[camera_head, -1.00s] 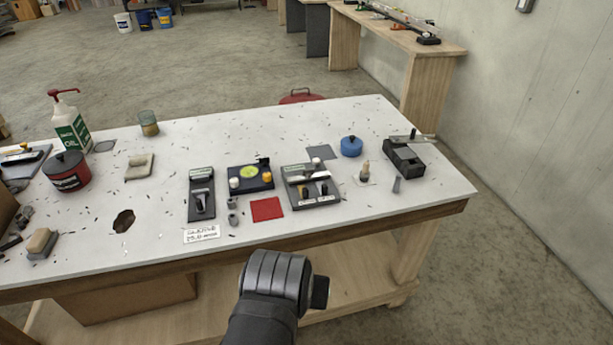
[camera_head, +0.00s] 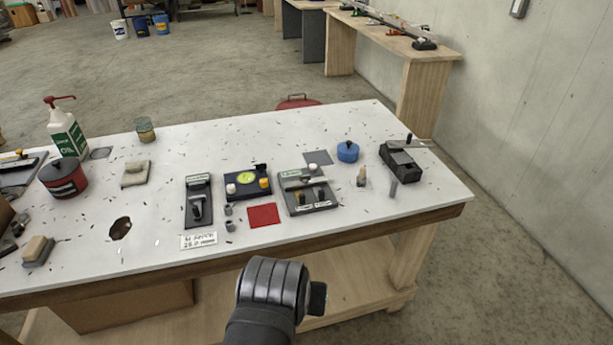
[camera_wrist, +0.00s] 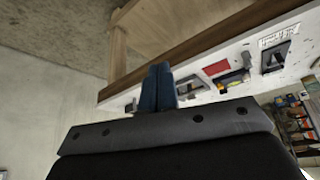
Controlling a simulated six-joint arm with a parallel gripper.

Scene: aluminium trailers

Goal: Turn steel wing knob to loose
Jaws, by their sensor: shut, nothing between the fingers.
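A small dark panel (camera_head: 198,210) with a pale grey, winged or lever-like part (camera_head: 197,208) stands near the front middle of the white table (camera_head: 320,232). A wider grey panel (camera_head: 298,208) with two small knobs and a pale bar stands to its right. I cannot tell at this size which part is the steel wing knob. My gripper (camera_wrist: 158,85) shows in the wrist view with its dark fingers together and empty, below and in front of the table edge. In the head view my dark wrist is in front of the table; the fingertips are hidden there.
Between the panels are a dark block with a yellow-green disc (camera_head: 244,176) and a red square (camera_head: 263,215). A blue round container (camera_head: 347,151) and a dark vise-like block (camera_head: 402,168) stand at right. A red can (camera_head: 63,180) and an oil bottle (camera_head: 67,136) stand at left.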

